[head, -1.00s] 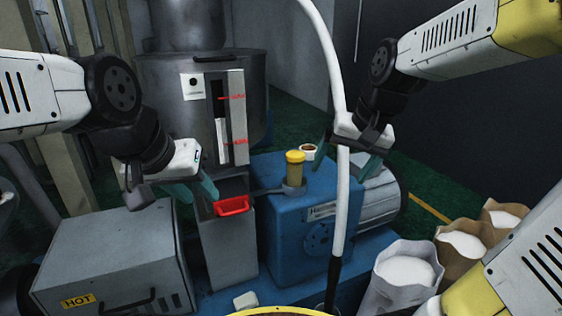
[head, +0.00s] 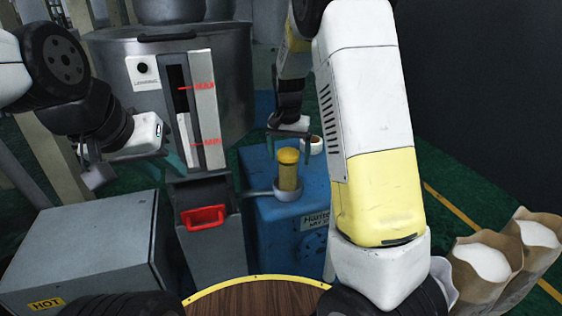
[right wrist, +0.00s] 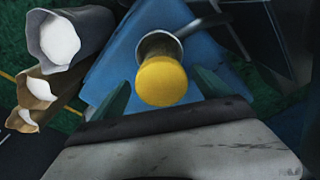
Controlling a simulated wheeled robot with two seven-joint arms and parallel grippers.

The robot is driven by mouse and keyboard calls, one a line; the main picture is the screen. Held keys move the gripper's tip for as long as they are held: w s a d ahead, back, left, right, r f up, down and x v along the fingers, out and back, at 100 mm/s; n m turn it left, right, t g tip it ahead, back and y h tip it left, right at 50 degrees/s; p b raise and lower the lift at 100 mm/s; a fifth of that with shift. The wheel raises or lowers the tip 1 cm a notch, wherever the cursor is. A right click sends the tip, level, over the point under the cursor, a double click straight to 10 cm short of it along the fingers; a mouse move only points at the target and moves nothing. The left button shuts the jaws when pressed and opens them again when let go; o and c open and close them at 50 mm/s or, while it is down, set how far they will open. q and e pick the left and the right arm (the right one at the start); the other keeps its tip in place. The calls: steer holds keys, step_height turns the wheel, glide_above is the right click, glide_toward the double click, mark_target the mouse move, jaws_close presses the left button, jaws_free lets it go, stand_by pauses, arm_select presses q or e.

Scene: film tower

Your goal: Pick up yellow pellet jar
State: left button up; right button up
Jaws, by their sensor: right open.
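The yellow pellet jar (head: 288,172) stands upright in a ring holder (head: 287,194) on the blue machine housing. In the right wrist view its yellow lid (right wrist: 162,80) shows near the middle, just ahead of and between the fingertips. My right gripper (head: 290,150) is open, with a finger on each side behind the jar's top in the head view; it also shows in the right wrist view (right wrist: 162,98). I cannot tell whether the fingers touch the jar. My left gripper (head: 135,165) hangs left of the grey hopper, its fingers partly hidden.
A red handle (head: 203,217) juts from the chute left of the jar. A grey HOT box (head: 80,250) is at left, and open sacks (head: 482,265) at right.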

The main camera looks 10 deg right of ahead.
mark_target(288, 169)
step_height(288, 169, down, 6)
steer(key=shift+w+a, duration=0.1)
steer(key=shift+w, duration=0.05)
steer(key=c, duration=1.8)
steer(key=shift+r, duration=0.15)
